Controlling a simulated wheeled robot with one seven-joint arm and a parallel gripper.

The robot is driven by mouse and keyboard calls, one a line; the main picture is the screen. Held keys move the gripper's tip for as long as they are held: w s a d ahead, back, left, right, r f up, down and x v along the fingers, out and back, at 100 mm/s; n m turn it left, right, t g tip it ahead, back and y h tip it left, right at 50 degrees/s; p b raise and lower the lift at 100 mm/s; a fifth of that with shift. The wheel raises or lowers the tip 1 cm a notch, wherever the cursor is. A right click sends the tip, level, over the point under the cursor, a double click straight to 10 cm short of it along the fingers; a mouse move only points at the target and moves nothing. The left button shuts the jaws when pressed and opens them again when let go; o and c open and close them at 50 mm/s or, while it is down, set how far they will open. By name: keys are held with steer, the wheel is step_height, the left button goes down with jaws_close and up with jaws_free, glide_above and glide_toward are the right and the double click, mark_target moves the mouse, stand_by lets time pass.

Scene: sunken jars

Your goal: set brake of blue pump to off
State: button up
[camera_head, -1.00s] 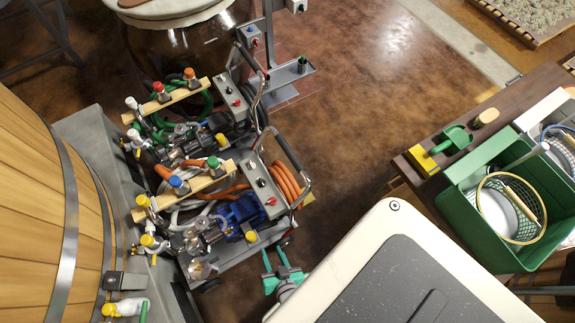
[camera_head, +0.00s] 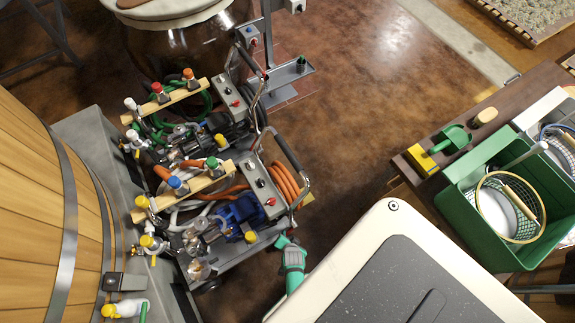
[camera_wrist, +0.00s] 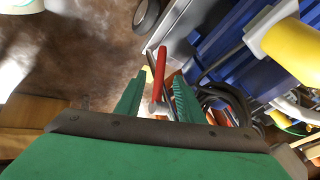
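The blue pump (camera_head: 238,212) sits on its wheeled cart, in front of an orange coiled hose (camera_head: 287,186). In the wrist view, its blue body (camera_wrist: 215,45) fills the upper right. A red lever (camera_wrist: 160,68), apparently the brake, points up beside the cart's grey edge. My green gripper (camera_head: 287,241) is low at the cart's near right corner. In the wrist view, my gripper (camera_wrist: 156,92) is open, with a finger on each side of the red lever's lower part. I cannot tell whether either finger touches it. The lever is not clear in the head view.
A second pump cart (camera_head: 222,125) with a green hose stands just behind. A wooden vat (camera_head: 40,200) is at left. A bench (camera_head: 465,120) with a green crate (camera_head: 470,225) is at right. Brown floor (camera_head: 350,120) between is clear.

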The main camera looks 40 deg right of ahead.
mark_target(288, 234)
steer(key=shift+x, duration=3.5)
jaws_close()
